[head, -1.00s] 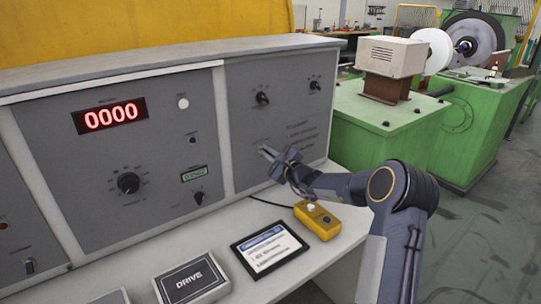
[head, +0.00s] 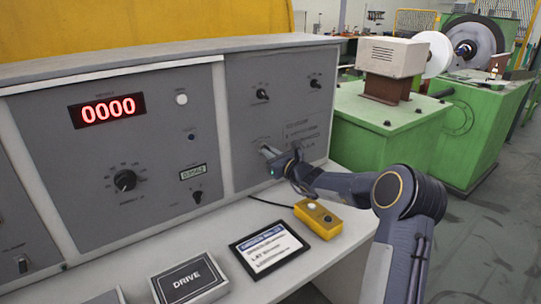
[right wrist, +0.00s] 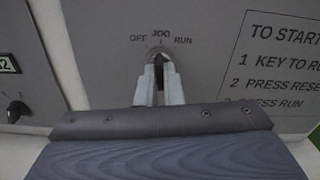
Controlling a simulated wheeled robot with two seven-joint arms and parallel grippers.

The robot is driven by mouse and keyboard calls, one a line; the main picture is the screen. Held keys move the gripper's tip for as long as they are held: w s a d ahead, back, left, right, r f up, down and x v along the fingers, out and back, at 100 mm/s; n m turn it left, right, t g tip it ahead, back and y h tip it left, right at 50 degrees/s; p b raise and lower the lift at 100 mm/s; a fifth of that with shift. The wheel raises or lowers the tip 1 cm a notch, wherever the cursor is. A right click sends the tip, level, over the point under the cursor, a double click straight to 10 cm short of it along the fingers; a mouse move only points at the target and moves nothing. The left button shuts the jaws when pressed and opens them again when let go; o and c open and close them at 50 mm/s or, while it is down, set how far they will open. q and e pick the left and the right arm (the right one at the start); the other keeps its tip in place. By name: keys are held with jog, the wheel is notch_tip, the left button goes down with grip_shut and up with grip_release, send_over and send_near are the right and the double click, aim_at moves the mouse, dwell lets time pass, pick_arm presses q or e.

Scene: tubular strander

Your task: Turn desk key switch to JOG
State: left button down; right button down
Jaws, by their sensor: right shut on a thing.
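The desk key switch (right wrist: 159,52) is on the grey right-hand panel, with OFF, JOG and RUN printed in an arc above it in the right wrist view. My right gripper (right wrist: 158,68) is at the switch, its two pale fingers shut on the dark key (right wrist: 159,62). The fingers hide much of the key, so I cannot tell exactly which label it points to. In the head view the right gripper (head: 266,151) reaches the panel's lower left part and covers the switch. My left gripper is not in view.
Printed start instructions (right wrist: 275,62) are right of the switch. Two black knobs (head: 262,95) (head: 315,83) sit above it. A yellow box (head: 318,219), a tablet (head: 268,250) and a DRIVE box (head: 187,278) lie on the white desk below.

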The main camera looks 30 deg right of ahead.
jog(key=shift+m, duration=0.6)
jog(key=c, duration=1.6)
grip_release()
jog(key=shift+o, duration=0.2)
jog(key=s+b, duration=0.1)
jog(key=s, duration=0.7)
jog(key=shift+d+b, duration=0.3)
